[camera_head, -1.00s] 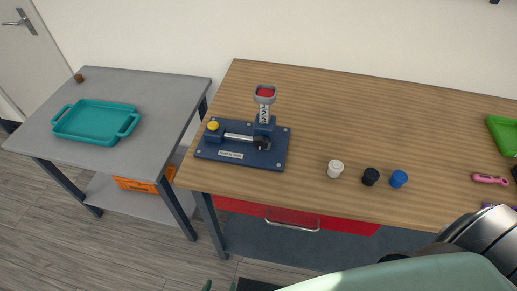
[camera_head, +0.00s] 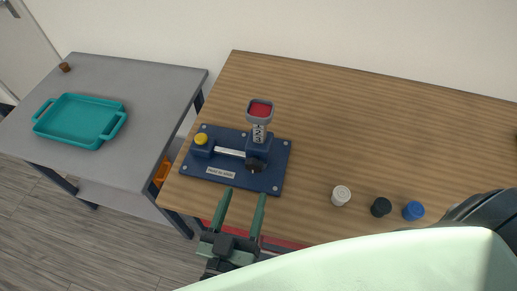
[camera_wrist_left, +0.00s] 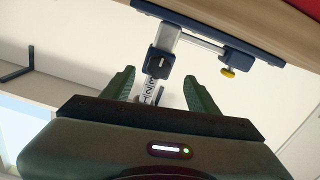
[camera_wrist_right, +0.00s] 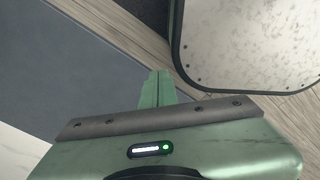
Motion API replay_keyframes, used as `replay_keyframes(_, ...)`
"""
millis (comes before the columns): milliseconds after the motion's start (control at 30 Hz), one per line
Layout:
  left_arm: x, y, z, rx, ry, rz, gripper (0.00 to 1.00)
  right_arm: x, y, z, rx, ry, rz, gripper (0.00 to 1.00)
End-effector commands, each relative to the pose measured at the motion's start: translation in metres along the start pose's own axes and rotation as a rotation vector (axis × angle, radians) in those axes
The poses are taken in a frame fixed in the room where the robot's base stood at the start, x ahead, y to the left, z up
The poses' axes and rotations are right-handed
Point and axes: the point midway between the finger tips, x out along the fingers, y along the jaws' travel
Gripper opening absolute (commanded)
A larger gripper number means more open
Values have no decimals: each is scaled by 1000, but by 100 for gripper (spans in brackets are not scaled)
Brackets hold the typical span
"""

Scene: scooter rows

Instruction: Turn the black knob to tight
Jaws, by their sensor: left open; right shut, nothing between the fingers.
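The black knob (camera_head: 254,166) sits on the front of a blue post on the navy fixture plate (camera_head: 189,168). It also shows in the left wrist view (camera_wrist_left: 161,63), ahead of the fingers, with a light mark on its face. My left gripper (camera_head: 245,194) is open and empty, in front of the fixture's front edge and apart from the knob. Its fingers also show in the left wrist view (camera_wrist_left: 160,76). My right gripper (camera_wrist_right: 157,76) is shut and empty, seen only in the right wrist view. Lettering beside the knob is not readable.
The fixture has a yellow button (camera_head: 201,139) and a tilted red-topped head (camera_head: 260,108). White (camera_head: 341,195), black (camera_head: 381,207) and blue (camera_head: 413,211) caps stand on the wooden table (camera_head: 330,120). A grey table (camera_head: 160,90) at left holds a teal tray (camera_head: 82,118).

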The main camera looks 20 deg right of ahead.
Motion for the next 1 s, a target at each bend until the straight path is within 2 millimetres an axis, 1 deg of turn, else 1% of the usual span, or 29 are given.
replay_keyframes(100, 6, 0, -3, -1, 6, 0, 59, -2, 6, -3, -2, 3, 7, 0)
replay_keyframes(167, 13, 0, -4, -1, 6, 0, 59, -4, 5, 0, -2, 0, 6, 0)
replay_keyframes(267, 29, 0, -6, 0, 8, 0, 59, -9, -2, 11, 0, -15, -3, 0)
replay_keyframes(400, 52, 0, -5, 0, 6, 0, 59, -15, -18, 25, 3, -36, -21, 0)
replay_keyframes(533, 68, 0, -4, -1, 4, 0, 59, -18, -22, 24, 3, -35, -26, 0)
replay_keyframes(633, 75, 0, -3, -2, 4, 0, 59, -18, -19, 18, 2, -27, -23, 0)
replay_keyframes(800, 78, 0, -2, -2, 3, 0, 59, -18, -13, 7, 0, -12, -15, 0)
replay_keyframes(933, 78, 0, -2, -2, 3, 0, 59, -18, -10, 7, 0, -11, -13, 0)
replay_keyframes(967, 78, 0, -2, -2, 3, 0, 54, -18, -10, 7, 1, -11, -12, 0)
replay_keyframes(1000, 77, 0, -2, -2, 3, 0, 43, -18, -9, 7, 1, -12, -12, 0)
